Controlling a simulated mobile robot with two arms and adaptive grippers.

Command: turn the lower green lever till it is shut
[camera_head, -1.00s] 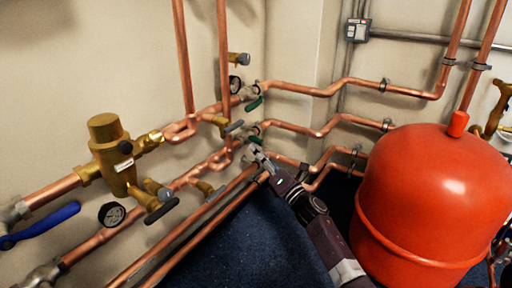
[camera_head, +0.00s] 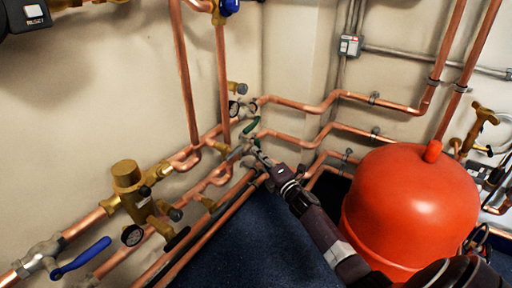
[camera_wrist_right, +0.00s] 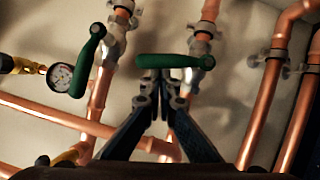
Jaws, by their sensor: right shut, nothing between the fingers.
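The lower green lever (camera_wrist_right: 168,61) lies crosswise in the middle of the right wrist view, on a valve of a copper pipe. My right gripper (camera_wrist_right: 160,78) is shut and empty, with its fingertips right at this lever's near side; whether they touch I cannot tell. In the head view my right gripper (camera_head: 257,153) is at the lower valve by the wall corner and partly hides its lever. The upper green lever (camera_wrist_right: 88,61) is at the left in the wrist view, slanted beside its pipe; it also shows in the head view (camera_head: 253,125). My left gripper is out of view.
A red tank (camera_head: 410,205) stands to the right of my right arm. Copper pipes run along both walls. A brass valve body (camera_head: 131,188) and a blue lever (camera_head: 82,258) are at the left. A gauge (camera_wrist_right: 61,77) is beside the upper lever.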

